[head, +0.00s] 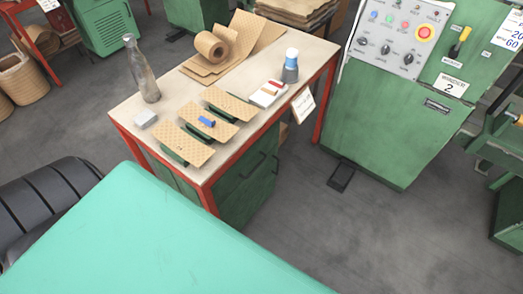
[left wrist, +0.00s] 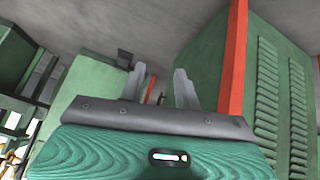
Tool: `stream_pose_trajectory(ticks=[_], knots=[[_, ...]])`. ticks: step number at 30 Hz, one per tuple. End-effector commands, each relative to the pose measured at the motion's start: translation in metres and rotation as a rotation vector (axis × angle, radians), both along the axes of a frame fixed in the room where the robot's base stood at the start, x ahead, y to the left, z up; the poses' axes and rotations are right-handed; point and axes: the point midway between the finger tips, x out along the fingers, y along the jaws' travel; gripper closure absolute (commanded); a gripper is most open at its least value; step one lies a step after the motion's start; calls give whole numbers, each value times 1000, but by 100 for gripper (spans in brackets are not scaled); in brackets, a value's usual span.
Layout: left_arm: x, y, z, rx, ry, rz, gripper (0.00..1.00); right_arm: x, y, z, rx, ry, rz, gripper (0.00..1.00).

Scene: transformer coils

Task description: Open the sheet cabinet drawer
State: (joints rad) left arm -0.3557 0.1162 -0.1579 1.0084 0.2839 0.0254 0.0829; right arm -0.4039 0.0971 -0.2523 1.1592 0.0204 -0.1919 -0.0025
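A green cabinet (head: 245,196) with drawer fronts and dark bar handles stands under the red-framed work table (head: 133,118) in the head view. Its drawer fronts look flush, with no drawer visibly pulled out. Part of the cabinet is hidden by the tabletop and by my own teal body. My left gripper (left wrist: 160,87) shows in the left wrist view with its two grey fingers apart and nothing between them. Neither gripper shows in the head view, so I cannot tell the left gripper's distance from the drawer handles. My right gripper is not in view.
A green control cabinet (head: 400,110) stands at the right. A louvered green panel (left wrist: 280,95) and red post (left wrist: 233,60) show by the left gripper.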

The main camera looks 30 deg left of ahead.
Motion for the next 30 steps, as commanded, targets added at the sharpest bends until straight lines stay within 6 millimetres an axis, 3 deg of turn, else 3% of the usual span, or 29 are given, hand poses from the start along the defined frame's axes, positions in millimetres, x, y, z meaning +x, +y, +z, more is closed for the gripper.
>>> stream_pose_trajectory(ticks=[1,5,15,21,30], knots=[[17,2,-13,-22,-56,29,67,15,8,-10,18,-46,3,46],[57,7,-5,-87,-200,112,67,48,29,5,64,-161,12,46],[136,28,37,-278,-569,311,67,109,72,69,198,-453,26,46],[163,44,69,-406,-778,416,67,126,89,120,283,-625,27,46],[174,68,118,-598,-1045,544,67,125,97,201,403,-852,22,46]])
